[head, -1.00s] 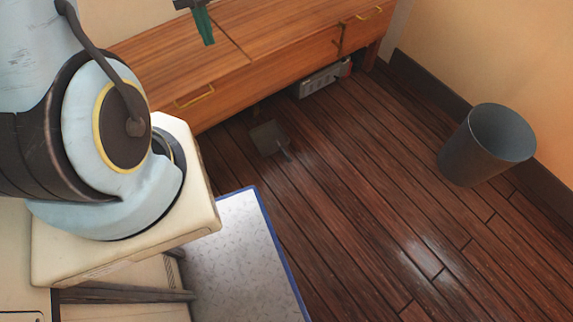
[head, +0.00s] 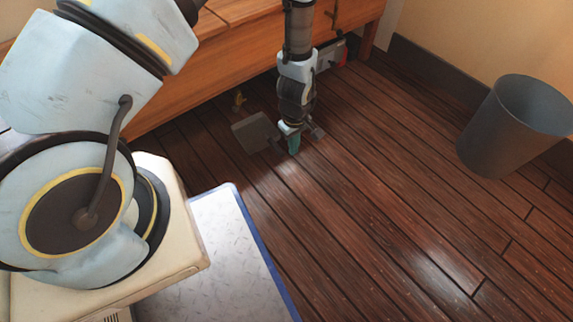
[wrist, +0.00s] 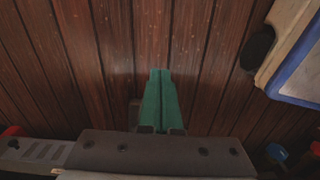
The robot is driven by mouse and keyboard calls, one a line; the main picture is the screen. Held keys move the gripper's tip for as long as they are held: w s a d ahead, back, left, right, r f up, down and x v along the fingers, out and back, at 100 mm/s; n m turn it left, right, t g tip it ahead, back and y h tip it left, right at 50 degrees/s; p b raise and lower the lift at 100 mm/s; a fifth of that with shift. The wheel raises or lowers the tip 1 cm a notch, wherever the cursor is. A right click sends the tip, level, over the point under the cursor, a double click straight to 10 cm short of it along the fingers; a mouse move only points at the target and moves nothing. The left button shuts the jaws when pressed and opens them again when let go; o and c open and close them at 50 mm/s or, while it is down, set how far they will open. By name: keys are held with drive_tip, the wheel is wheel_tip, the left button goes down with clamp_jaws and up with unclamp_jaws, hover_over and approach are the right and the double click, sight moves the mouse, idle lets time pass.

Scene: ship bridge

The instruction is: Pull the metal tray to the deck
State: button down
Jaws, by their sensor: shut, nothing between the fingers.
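The metal tray, seen as a flat grey square piece (head: 252,132) with what looks like a short handle, lies on the dark plank floor in front of the wooden cabinet. My gripper (head: 293,146) points down just right of it in the head view, near the handle side. In the wrist view its green fingers (wrist: 158,90) are together with nothing between them. The wrist view does not clearly show the tray; the gripper's wide body covers the lower part. I cannot tell whether the fingertips touch the floor.
A blue-edged grey patterned plate (head: 222,255) is at lower left. A dark bin (head: 510,125) stands by the right wall. A grey box with a red end (head: 331,56) sits at the wooden cabinet's (head: 225,62) foot. The plank floor (head: 390,210) between is clear.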

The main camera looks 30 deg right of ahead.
sight(268, 138)
drive_tip(key=w+f+b, duration=0.3)
drive_tip(key=f+b, duration=0.2)
drive_tip(key=f, duration=0.5)
drive_tip(key=shift+w+a+f, duration=0.15)
drive_tip(key=shift+w+a, duration=0.05)
drive_tip(key=shift+w, duration=0.15)
drive_tip(key=w, duration=0.3)
drive_tip(key=w+a, duration=0.1)
drive_tip(key=w, duration=0.6)
drive_tip(key=shift+w+a, duration=0.3)
drive_tip(key=shift+w, duration=0.05)
